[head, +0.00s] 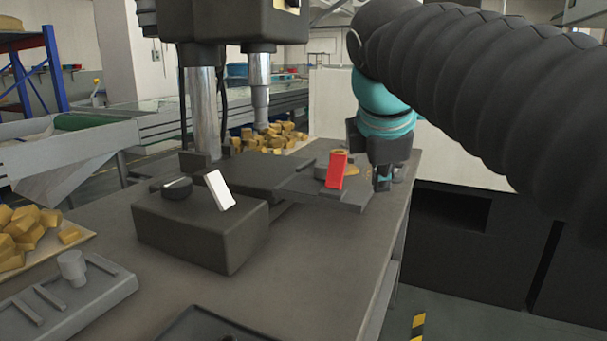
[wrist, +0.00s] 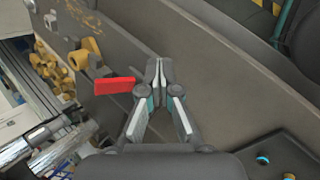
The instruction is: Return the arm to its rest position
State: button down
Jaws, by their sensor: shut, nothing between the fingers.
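My gripper (head: 383,182) is at the end of my dark, ribbed arm, on the right side of the head view. It points down beside the right end of the machine's grey plate. In the wrist view my gripper (wrist: 159,68) has its fingertips together with nothing between them. A red block (head: 336,170) stands upright on the grey plate, just left of my gripper. The red block also shows in the wrist view (wrist: 112,86), left of the fingers and apart from the fingertips.
A black machine base with a white panel (head: 218,190) stands on the grey table (head: 290,285). A metal column (head: 203,115) rises behind it. Yellowish pieces lie in heaps at the left (head: 25,230) and behind (head: 285,135). Dark cabinets (head: 470,245) stand right of the table.

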jog(key=s+d+f+m, duration=0.1)
jog(key=s+f+m, duration=0.4)
jog(key=f, duration=0.3)
jog(key=s+d+f+m+y, duration=0.1)
jog(key=s+f+m, duration=0.4)
jog(key=f+m, duration=0.2)
jog(key=s+d+f+m+g+y, duration=0.1)
jog(key=s+f+m, duration=0.4)
jog(key=f, duration=0.6)
jog(key=shift+d+m, duration=0.5)
jog(key=shift+d, duration=0.05)
jog(key=shift+s+f, duration=0.1)
jog(key=shift+s, duration=0.1)
